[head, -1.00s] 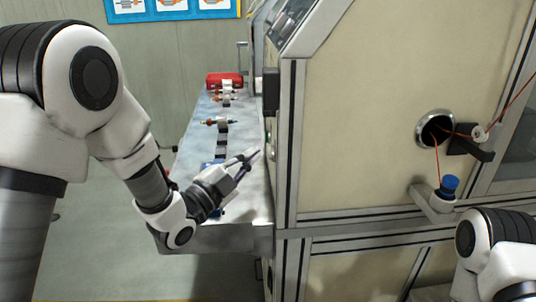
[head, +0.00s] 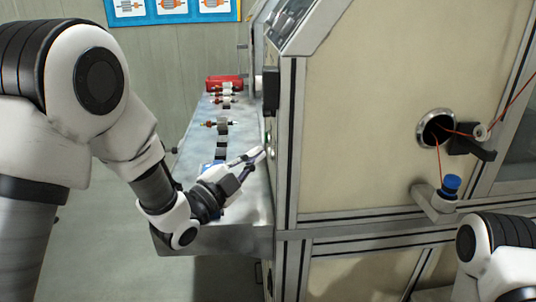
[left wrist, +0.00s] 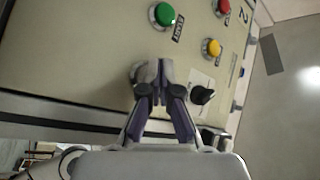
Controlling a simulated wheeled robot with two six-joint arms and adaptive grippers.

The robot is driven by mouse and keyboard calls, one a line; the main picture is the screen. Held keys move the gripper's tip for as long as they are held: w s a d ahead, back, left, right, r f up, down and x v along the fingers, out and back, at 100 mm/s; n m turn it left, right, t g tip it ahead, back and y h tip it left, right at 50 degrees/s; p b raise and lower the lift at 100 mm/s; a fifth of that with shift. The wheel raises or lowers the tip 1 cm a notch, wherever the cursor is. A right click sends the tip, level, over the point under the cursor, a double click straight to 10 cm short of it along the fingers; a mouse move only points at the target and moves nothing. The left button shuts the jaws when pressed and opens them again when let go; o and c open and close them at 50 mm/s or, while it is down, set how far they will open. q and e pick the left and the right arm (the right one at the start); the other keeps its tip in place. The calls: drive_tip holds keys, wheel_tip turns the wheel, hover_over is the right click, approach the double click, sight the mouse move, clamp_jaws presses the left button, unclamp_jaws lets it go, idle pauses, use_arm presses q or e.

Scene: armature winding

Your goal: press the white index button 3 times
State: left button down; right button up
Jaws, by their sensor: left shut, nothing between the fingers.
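My left gripper (head: 262,152) is shut and empty, its fingertips at the side panel of the machine. In the left wrist view its closed fingertips (left wrist: 156,64) are in front of a round, pale button rim (left wrist: 138,72), most of which they hide. This looks like the white index button, but its face and label are covered. I cannot tell whether the fingertips touch it or whether it is pressed in. In the head view the panel is seen almost edge-on. My right gripper is not in view; only part of my right arm shows at the lower right.
Close to the fingers on the panel are a green START button (left wrist: 162,14), a yellow button (left wrist: 212,47), a red button (left wrist: 223,7) and a black knob (left wrist: 202,95). A metal bench (head: 240,205) with several armatures runs beside the cabinet (head: 360,120).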

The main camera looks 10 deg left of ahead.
use_arm(q)
drive_tip(key=shift+w+d, duration=0.1)
drive_tip(key=shift+d, duration=0.3)
idle(0.5)
drive_tip(key=shift+s+a+b, duration=0.25)
drive_tip(key=shift+a+b, duration=0.25)
drive_tip(key=shift+a, duration=0.5)
drive_tip(key=shift+f, duration=0.1)
drive_tip(key=shift+a+b, duration=0.1)
drive_tip(key=shift+b, duration=0.2)
drive_tip(key=shift+w+d, duration=0.15)
drive_tip(key=shift+d, duration=0.45)
